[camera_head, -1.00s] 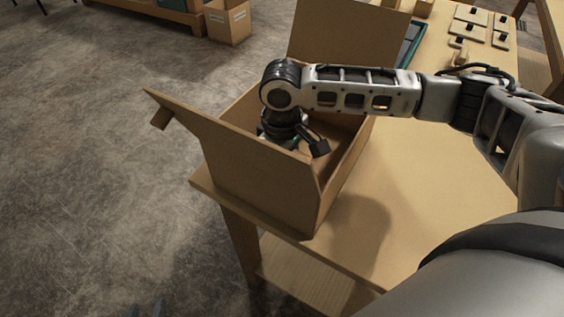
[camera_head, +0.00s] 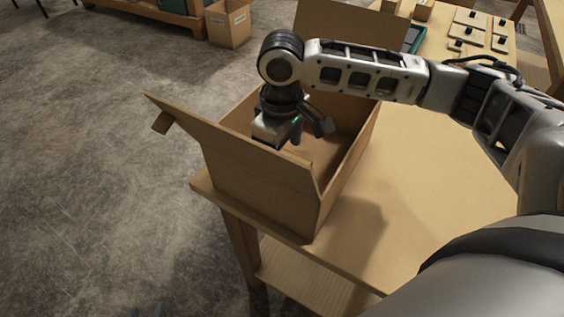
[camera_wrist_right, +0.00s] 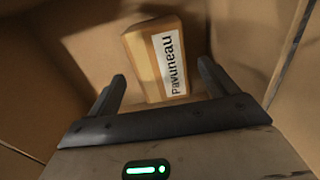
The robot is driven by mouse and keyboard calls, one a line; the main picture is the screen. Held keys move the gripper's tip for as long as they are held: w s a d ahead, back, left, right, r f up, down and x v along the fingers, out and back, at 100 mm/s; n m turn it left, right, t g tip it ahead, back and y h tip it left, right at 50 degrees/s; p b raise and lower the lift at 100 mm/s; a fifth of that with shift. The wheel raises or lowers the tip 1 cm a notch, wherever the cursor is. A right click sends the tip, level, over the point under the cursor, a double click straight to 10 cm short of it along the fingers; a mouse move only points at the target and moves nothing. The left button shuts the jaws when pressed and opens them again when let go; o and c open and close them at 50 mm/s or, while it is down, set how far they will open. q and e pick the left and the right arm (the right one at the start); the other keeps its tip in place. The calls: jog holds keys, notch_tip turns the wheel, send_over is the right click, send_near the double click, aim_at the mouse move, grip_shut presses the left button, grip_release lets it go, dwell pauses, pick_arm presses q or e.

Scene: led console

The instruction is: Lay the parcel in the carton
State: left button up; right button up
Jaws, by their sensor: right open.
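The parcel (camera_wrist_right: 145,75) is a small tan box with a white label reading "Pavuneau". In the right wrist view it lies inside the open carton (camera_head: 262,185), near a corner, beyond the fingertips. The carton's walls hide it in the head view. My right gripper (camera_wrist_right: 160,82) is open, with its fingers apart and nothing between them. In the head view it points down inside the carton, its fingers mostly hidden.
The carton stands at the left corner of a wooden table (camera_head: 430,210), flaps spread outward. The table is clear to its right. Farther back are a green-edged tray (camera_head: 413,38) and flat pieces with black knobs (camera_head: 468,14). Another carton (camera_head: 228,25) stands on the floor.

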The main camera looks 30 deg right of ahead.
notch_tip(320, 180, up, 7)
jog(key=shift+w+f, duration=0.1)
jog(key=shift+f, duration=0.05)
dwell(0.5)
